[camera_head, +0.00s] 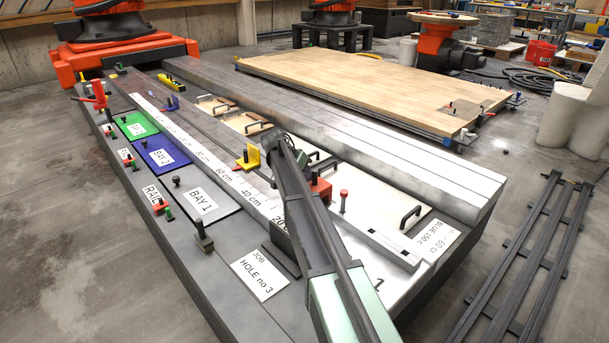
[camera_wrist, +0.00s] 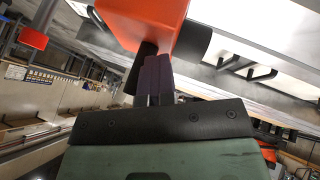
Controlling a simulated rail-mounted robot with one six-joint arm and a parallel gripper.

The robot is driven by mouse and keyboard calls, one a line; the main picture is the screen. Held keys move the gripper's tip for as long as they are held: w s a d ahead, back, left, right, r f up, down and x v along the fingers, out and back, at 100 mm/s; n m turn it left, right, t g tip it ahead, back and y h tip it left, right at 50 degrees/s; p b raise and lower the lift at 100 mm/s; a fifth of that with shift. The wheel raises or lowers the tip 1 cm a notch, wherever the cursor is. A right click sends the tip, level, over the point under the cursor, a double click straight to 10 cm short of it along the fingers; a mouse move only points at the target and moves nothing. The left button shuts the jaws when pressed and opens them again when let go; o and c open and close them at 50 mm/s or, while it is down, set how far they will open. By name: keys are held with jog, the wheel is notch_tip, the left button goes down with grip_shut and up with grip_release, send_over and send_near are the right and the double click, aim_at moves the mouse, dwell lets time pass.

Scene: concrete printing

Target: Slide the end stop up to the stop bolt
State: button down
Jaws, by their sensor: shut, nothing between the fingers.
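A red block (camera_head: 321,189), which looks like the end stop, sits on the long rail just right of my arm in the head view; the arm hides part of it. In the wrist view the orange-red block (camera_wrist: 150,22) with dark parts fills the top middle. My gripper (camera_wrist: 160,78) is shut and empty, its fingers just below the block; I cannot tell whether they touch it. An upright bolt with a red head (camera_head: 344,199), possibly the stop bolt, stands a little right of the block. My arm hides the fingers in the head view.
A yellow stop (camera_head: 250,157) stands farther back along the centimetre scale. Black handles (camera_head: 410,216) rise from the pale plates on the right. A black clamp (camera_head: 203,236) stands near the left edge by the job card (camera_head: 260,275). Green and blue bay plates (camera_head: 168,155) lie behind.

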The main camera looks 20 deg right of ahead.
aim_at(321, 184)
jog(key=s, duration=0.2)
jog(key=s+d, duration=0.1)
jog(key=s, duration=0.1)
jog(key=s+d, duration=0.1)
jog(key=s, duration=0.2)
jog(key=shift+d, duration=0.15)
